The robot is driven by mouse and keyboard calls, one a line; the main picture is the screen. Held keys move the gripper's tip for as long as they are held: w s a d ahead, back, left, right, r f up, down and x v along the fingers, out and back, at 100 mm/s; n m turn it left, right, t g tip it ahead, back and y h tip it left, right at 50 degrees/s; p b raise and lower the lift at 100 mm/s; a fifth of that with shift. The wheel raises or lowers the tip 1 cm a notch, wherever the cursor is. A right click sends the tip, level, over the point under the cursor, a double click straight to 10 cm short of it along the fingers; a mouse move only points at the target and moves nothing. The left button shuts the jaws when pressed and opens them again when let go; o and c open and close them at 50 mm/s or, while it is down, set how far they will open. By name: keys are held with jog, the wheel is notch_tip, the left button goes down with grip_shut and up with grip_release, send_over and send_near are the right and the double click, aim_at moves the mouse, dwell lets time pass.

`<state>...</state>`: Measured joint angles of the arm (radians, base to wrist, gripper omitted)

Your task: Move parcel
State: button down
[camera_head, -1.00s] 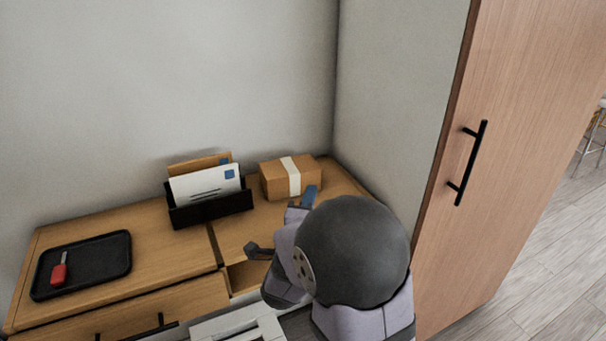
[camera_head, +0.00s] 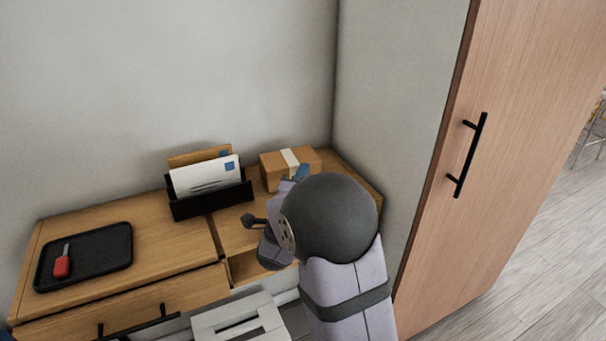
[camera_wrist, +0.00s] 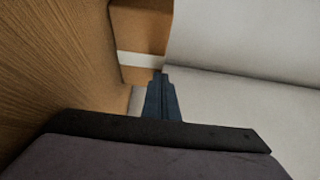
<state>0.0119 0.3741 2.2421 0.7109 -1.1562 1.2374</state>
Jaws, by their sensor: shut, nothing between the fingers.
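The parcel (camera_head: 272,172) is a brown box with a white band, resting on the back right of the wooden desk top. In the wrist view the parcel (camera_wrist: 135,30) shows at the top centre with its white band. My gripper (camera_head: 301,173) is in front of the parcel in the head view, its blue fingers overlapping the box's lower right part. In the wrist view my fingers (camera_wrist: 158,80) are together, with their tips just below the parcel in the picture. I cannot tell whether they touch it. My arm hides part of the desk's right side.
A black letter holder (camera_head: 210,200) with envelopes stands left of the parcel. A black tray (camera_head: 110,262) with a red-handled object (camera_head: 62,265) lies at the left. A wall and a tall wooden cabinet (camera_head: 510,120) close off the right. A white printer-like device (camera_head: 238,318) sits below the desk.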

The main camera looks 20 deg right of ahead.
aim_at(294, 167)
jog(key=w, duration=0.1)
jog(key=w+b, duration=0.2)
jog(key=shift+w+a+f, duration=0.15)
jog(key=shift+w+a, duration=0.1)
jog(key=shift+w, duration=0.45)
jog(key=shift+s, duration=0.15)
jog(key=shift+s+d+b, duration=0.1)
jog(key=shift+s+b, duration=0.4)
jog(key=shift+s, duration=0.1)
jog(key=shift+s+d+b, duration=0.1)
jog(key=shift+s+b, duration=0.4)
jog(key=shift+s, duration=0.65)
jog(key=v, duration=1)
jog(key=shift+s, duration=0.1)
jog(key=shift+r, duration=0.2)
